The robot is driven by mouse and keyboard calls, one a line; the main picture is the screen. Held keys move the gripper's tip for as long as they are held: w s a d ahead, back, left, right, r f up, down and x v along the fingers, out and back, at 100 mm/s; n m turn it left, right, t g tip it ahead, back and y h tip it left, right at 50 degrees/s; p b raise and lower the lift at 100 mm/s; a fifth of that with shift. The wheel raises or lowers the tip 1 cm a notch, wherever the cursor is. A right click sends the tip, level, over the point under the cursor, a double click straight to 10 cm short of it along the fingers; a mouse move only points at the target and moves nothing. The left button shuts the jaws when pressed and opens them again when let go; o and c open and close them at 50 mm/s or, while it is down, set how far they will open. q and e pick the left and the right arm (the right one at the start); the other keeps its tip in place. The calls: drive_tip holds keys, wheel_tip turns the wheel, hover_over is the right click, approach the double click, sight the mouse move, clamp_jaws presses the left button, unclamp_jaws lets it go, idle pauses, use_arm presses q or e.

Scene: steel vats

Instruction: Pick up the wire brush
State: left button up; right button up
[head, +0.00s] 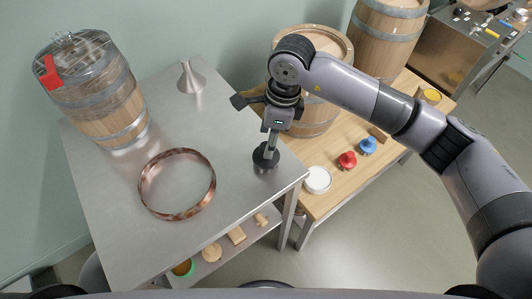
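My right gripper (269,150) points down over the front right part of the steel table. It is at a dark round piece (265,159) near the table's right edge. The fingers are small and seen nearly edge-on, so I cannot tell whether they are open or shut on this piece. I cannot make out any bristles, so I cannot say whether it is the wire brush. No other thing in view is clearly a wire brush. My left gripper is not in view.
A copper hoop (147,197) lies on the steel table (110,240). A steel funnel (190,80) and a barrel (110,105) stand behind it. The wooden bench (325,202) holds barrels, a white tub (317,180), and red (347,160) and blue (367,146) pieces. Wooden pieces lie on the lower shelf.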

drive_tip(key=f+p, duration=0.1)
drive_tip(key=f, duration=0.1)
drive_tip(key=f+p, duration=0.1)
drive_tip(key=shift+a+f, duration=0.35)
drive_tip(key=shift+a, duration=0.05)
drive_tip(key=shift+f, duration=0.5)
drive_tip(key=shift+c, duration=0.6)
clamp_jaws()
